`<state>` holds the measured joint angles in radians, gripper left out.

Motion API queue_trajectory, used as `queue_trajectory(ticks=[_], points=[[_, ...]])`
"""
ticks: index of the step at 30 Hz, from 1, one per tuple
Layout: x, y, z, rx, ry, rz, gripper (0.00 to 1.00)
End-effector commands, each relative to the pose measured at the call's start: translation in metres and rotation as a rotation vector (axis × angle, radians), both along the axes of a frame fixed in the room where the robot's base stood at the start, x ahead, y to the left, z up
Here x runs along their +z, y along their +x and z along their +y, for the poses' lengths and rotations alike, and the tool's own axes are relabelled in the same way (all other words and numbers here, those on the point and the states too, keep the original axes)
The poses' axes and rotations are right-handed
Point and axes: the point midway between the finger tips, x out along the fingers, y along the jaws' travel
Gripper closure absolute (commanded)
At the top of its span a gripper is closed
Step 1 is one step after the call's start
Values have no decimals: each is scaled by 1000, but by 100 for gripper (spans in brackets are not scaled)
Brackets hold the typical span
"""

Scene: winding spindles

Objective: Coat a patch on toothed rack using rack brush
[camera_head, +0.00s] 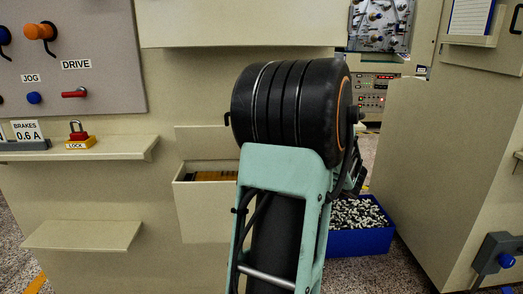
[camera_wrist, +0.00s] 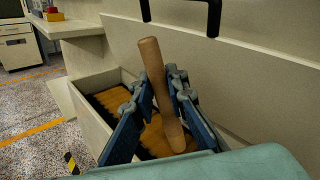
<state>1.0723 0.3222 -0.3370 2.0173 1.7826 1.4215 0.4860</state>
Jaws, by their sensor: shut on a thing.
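In the wrist view a plain wooden handle (camera_wrist: 153,70), which I take to be the rack brush's, stands tilted between the blue fingers of my gripper (camera_wrist: 160,118). The fingers are shut on it. The handle's lower end is over an open drawer-like bin (camera_wrist: 83,121). Orange-brown pieces with dark gaps (camera_wrist: 112,98) lie in the bin; I cannot tell whether they are the toothed rack or brush parts. In the head view my arm hides the gripper and handle, and the bin (camera_head: 203,224) shows left of the arm.
A black bar handle (camera_wrist: 180,30) is on the panel just above the bin. A blue crate of small pieces (camera_head: 361,243) stands on the floor at right. Shelves (camera_head: 82,236) and a red padlock (camera_head: 78,137) are at left.

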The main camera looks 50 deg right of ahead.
Motion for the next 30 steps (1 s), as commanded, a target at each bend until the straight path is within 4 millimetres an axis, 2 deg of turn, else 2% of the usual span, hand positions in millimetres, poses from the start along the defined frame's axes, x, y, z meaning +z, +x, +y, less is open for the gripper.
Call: queue_trajectory(ticks=[15,22,30], points=[[-1,25,22,1,-1,-1,100],[-1,31,26,0,-1,-1,100],[-2,48,42,3,-1,-1,100]])
